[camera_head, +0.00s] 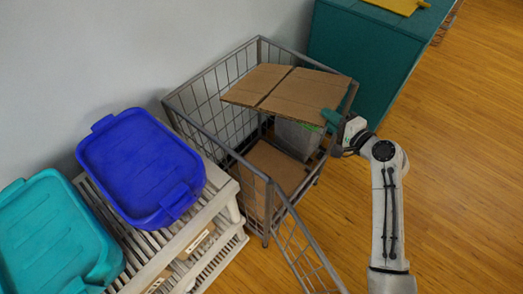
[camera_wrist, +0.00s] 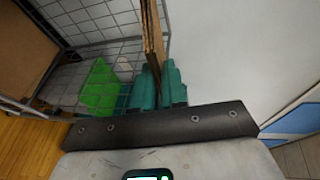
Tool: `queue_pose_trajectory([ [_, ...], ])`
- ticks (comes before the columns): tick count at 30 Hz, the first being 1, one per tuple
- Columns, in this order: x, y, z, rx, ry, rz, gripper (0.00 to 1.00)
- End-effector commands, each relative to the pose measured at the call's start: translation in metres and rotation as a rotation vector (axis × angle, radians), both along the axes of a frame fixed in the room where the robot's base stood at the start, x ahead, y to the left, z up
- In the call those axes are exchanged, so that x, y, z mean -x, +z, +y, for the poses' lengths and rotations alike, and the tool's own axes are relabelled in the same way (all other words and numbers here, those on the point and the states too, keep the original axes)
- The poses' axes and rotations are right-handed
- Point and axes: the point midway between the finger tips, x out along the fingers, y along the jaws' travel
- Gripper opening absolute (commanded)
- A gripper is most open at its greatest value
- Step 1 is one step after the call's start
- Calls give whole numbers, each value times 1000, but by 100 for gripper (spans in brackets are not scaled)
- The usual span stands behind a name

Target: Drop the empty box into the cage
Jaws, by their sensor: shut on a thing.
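A brown cardboard piece (camera_head: 298,95), likely the empty box, looks like two flat panels with a dark seam between them. It is held over the wire cage (camera_head: 195,92), near the height of the rim. My gripper (camera_head: 335,118) is shut on its right edge, at the cage's right side. In the wrist view the cardboard (camera_wrist: 152,35) stands edge-on between the teal fingers of my gripper (camera_wrist: 158,85). Inside the cage are another brown cardboard box (camera_head: 272,168) and a grey container (camera_head: 296,138), partly hidden under the held cardboard.
The cage's front mesh panel (camera_head: 305,255) hangs out at an angle. Left of the cage, blue (camera_head: 140,165) and teal (camera_head: 45,235) lidded bins stand on a pale slatted rack (camera_head: 160,245). A teal cabinet (camera_head: 375,55) stands behind. The wooden floor is clear at right.

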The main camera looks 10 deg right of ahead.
Motion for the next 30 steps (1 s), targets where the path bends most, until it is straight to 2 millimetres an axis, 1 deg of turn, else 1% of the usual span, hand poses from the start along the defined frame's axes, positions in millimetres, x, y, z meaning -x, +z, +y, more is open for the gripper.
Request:
queue_pose_trajectory([
  [5, 0, 1, 0, 0, -1, -1, 0],
  [6, 0, 1, 0, 0, -1, -1, 15],
  [12, 0, 1, 0, 0, -1, -1, 34],
  [15, 0, 1, 0, 0, -1, 0, 42],
  [23, 2, 0, -1, 0, -1, 1, 42],
  [26, 9, 1, -4, -1, -2, 0, 42],
  [30, 30, 5, -11, 0, -4, 0, 42],
])
